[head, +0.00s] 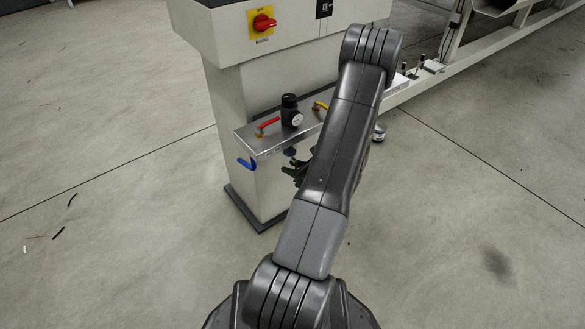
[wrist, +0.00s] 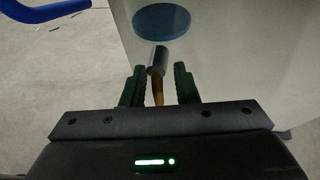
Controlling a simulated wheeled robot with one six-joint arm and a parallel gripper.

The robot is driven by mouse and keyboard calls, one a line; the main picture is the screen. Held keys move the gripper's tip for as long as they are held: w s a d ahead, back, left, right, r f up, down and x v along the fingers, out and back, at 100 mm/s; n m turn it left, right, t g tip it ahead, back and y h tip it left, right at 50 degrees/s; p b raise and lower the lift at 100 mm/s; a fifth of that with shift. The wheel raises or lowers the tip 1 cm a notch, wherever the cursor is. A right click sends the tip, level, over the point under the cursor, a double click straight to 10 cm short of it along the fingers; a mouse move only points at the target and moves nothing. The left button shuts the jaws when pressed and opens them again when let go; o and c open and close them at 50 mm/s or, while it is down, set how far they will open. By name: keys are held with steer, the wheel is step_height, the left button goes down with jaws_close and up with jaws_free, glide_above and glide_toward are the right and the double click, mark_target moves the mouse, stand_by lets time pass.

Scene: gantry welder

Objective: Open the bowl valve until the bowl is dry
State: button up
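In the wrist view a blue round bowl (wrist: 160,21) shows at the top, seen from below. Under it is a small grey cylinder with a brass-coloured stem (wrist: 158,62), which looks like the bowl valve. My gripper (wrist: 160,78) has its two green fingers on either side of this stem, with a narrow gap visible on each side. It is open. In the head view my gripper (head: 291,168) is mostly hidden by my arm, just below the metal shelf and near the small blue bowl (head: 289,152). Whether the bowl holds liquid cannot be seen.
A metal shelf (head: 255,143) on the pale pedestal (head: 228,112) carries a red handle (head: 268,123), a black regulator with a gauge (head: 290,108) and a yellow handle (head: 320,106). A blue handle (head: 246,163) sticks out at its left.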

steer(key=p+v, duration=0.3)
steer(key=v, duration=1)
steer(key=shift+s+d+p, duration=0.3)
steer(key=shift+p, duration=0.05)
steer(key=b+x, duration=0.3)
steer(key=x, duration=1)
steer(key=shift+w+a+b, duration=0.25)
steer(key=shift+a+b, duration=0.1)
steer(key=shift+s+d, duration=0.1)
